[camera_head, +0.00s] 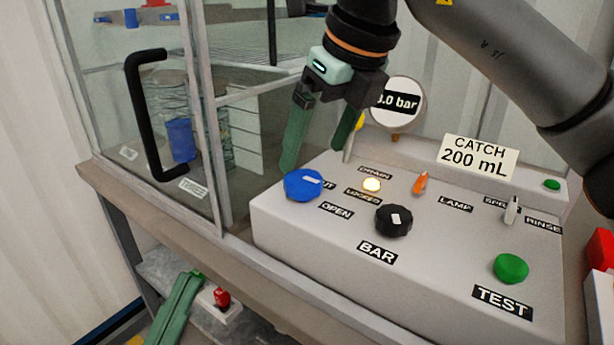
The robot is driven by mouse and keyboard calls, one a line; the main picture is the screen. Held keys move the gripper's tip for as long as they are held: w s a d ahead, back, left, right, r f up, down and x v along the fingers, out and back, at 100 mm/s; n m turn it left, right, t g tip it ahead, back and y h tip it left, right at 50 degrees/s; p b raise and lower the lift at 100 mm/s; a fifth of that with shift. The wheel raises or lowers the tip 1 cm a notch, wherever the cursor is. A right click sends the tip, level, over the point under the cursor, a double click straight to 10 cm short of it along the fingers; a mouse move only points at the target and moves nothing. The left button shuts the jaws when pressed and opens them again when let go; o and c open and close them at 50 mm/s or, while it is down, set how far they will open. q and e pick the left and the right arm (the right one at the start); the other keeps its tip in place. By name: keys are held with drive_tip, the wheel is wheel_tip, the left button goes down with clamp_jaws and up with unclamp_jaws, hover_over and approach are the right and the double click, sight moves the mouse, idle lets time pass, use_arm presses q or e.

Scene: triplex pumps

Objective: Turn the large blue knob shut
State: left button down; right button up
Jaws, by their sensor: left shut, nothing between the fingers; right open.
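The large blue knob (301,187) sits at the left end of the grey control panel (300,232). A white mark on its top lies toward its right side. A label ending in "UT" is partly hidden at its right, and an "OPEN" label (337,210) is at its lower right. My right gripper (317,157) is open above the knob, with its green fingers pointing down. The left finger's tip is just over the knob's far edge; I cannot tell whether it touches. My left gripper (178,310) is low at the bottom left, shut and empty, below the bench edge.
The panel also has a black BAR knob (393,220), a green TEST button (511,268), an orange switch (420,184) and a lit lamp (372,185). A gauge (397,101) stands behind. A glass cabinet with a black handle (146,115) is at the left.

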sight(304, 178)
drive_tip(key=b+x, duration=0.1)
drive_tip(key=x, duration=0.3)
drive_tip(key=shift+f, duration=0.25)
use_arm(q)
drive_tip(key=shift+s+d+r+m+h, duration=0.1)
drive_tip(key=shift+s+r+m+h, duration=0.2)
drive_tip(key=shift+s+m+h, duration=0.3)
drive_tip(key=shift+s+d+r+m+h, duration=0.1)
drive_tip(key=shift+s+r+m+h, duration=0.25)
drive_tip(key=shift+h, duration=0.35)
use_arm(e)
drive_tip(key=shift+w+a+f, duration=0.25)
drive_tip(key=shift+f, duration=0.25)
use_arm(q)
drive_tip(key=shift+f, duration=0.1)
use_arm(e)
drive_tip(key=shift+c, duration=0.3)
drive_tip(key=c, duration=1.3)
